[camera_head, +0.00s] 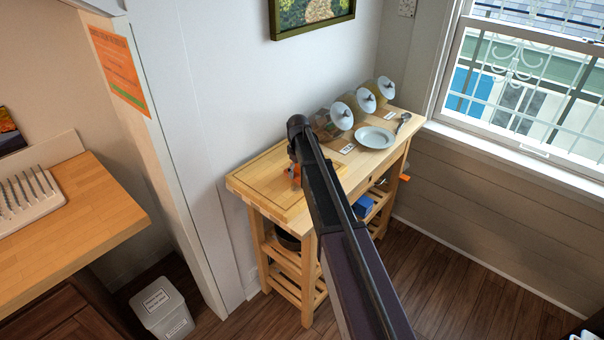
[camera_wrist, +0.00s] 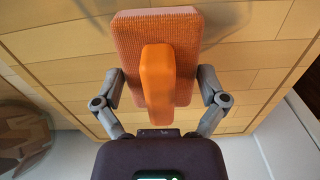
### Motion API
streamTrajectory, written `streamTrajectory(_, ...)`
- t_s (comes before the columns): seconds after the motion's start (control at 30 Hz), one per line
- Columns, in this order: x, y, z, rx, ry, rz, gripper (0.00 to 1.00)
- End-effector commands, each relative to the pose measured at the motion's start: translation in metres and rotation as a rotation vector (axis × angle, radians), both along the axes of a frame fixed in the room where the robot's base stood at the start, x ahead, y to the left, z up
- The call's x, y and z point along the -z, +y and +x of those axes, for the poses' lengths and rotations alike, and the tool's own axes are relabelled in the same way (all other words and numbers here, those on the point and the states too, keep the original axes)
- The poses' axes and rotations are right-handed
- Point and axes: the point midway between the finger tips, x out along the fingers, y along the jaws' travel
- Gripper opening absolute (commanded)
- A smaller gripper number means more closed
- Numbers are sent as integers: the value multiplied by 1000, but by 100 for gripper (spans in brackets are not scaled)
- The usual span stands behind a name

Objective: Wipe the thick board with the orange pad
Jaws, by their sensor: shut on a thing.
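The thick wooden board (camera_head: 262,180) lies on the left end of the small wooden cart; its pale planks (camera_wrist: 65,60) fill much of the wrist view. The orange pad (camera_wrist: 157,25) has a ribbed block and a smooth upright grip. My gripper (camera_wrist: 157,90) is shut on the pad's grip, with one finger at each side. In the head view my arm hides most of the gripper (camera_head: 295,165), and only a bit of the orange pad (camera_head: 293,174) shows over the board. I cannot tell whether the pad touches the board.
Glass jars with white lids (camera_head: 342,115), a white plate (camera_head: 375,138) and a spoon (camera_head: 403,123) occupy the right part of the cart top (camera_head: 345,175). A wall stands behind it, with a window (camera_head: 530,80) at right. A white bin (camera_head: 162,308) stands on the floor at left.

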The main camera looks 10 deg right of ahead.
Motion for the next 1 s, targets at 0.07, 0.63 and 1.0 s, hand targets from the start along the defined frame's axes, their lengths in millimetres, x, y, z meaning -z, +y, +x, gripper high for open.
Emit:
streamTrajectory(0.07, 0, 1, 2, 0, 0, 0, 54)
streamTrajectory(0.63, 1, -5, 6, 1, 1, -1, 54)
streamTrajectory(1.0, 3, -23, 20, 1, 0, -1, 54)
